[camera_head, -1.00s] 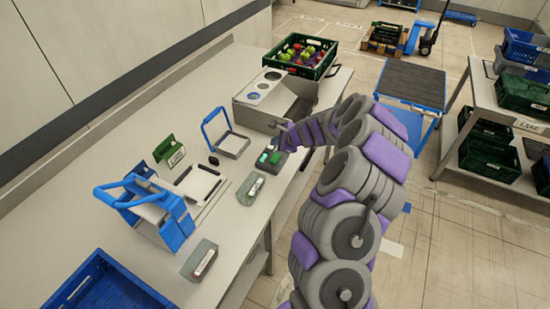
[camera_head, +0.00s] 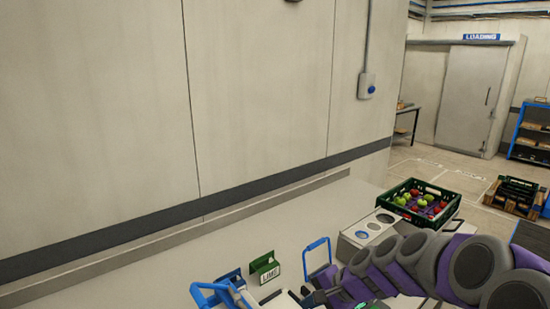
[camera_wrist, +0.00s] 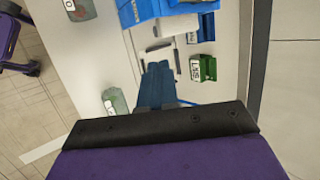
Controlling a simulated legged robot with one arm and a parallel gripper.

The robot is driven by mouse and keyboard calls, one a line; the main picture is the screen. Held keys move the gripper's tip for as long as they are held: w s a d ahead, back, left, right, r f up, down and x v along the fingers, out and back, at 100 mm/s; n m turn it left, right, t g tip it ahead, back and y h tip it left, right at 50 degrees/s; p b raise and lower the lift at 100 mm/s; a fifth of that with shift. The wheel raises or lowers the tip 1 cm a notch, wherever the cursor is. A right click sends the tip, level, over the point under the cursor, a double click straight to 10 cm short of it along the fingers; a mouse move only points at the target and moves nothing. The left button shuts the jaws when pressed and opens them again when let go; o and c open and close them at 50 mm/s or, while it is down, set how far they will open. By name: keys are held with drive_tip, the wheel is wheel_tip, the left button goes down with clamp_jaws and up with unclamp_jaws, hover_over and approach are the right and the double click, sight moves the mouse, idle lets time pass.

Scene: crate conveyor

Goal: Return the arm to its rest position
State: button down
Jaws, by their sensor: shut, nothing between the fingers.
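My arm, with grey and purple segments, crosses the lower right of the head view and reaches left over the bench (camera_head: 235,256). My gripper (camera_head: 314,297) is at its far end, low in that view and partly cut off. In the wrist view my gripper (camera_wrist: 158,68) shows as dark blue fingers, shut and empty, pointing over the bench top. It is between a clear container (camera_wrist: 115,103) on the left and a green card holder (camera_wrist: 204,68) on the right. The rest position itself is not marked in any view.
The green holder (camera_head: 264,270), a blue-handled tray (camera_head: 318,256) and a blue frame (camera_head: 212,293) stand near my gripper. A grey box with round holes (camera_head: 352,237) and a green crate (camera_head: 447,210) of fruit stand farther right. The wall (camera_head: 260,90) borders the bench.

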drive_tip(key=s+d+n+g+h, duration=0.2)
drive_tip(key=s+n+h, duration=0.1)
drive_tip(key=s, duration=1.4)
drive_tip(key=s+d+n+g+h, duration=0.3)
drive_tip(key=s+n, duration=0.3)
drive_tip(key=s, duration=1.1)
drive_tip(key=shift+d+r+n+g+h, duration=0.3)
drive_tip(key=shift+r+h, duration=0.05)
drive_tip(key=shift+h, duration=0.15)
drive_tip(key=shift+w, duration=0.1)
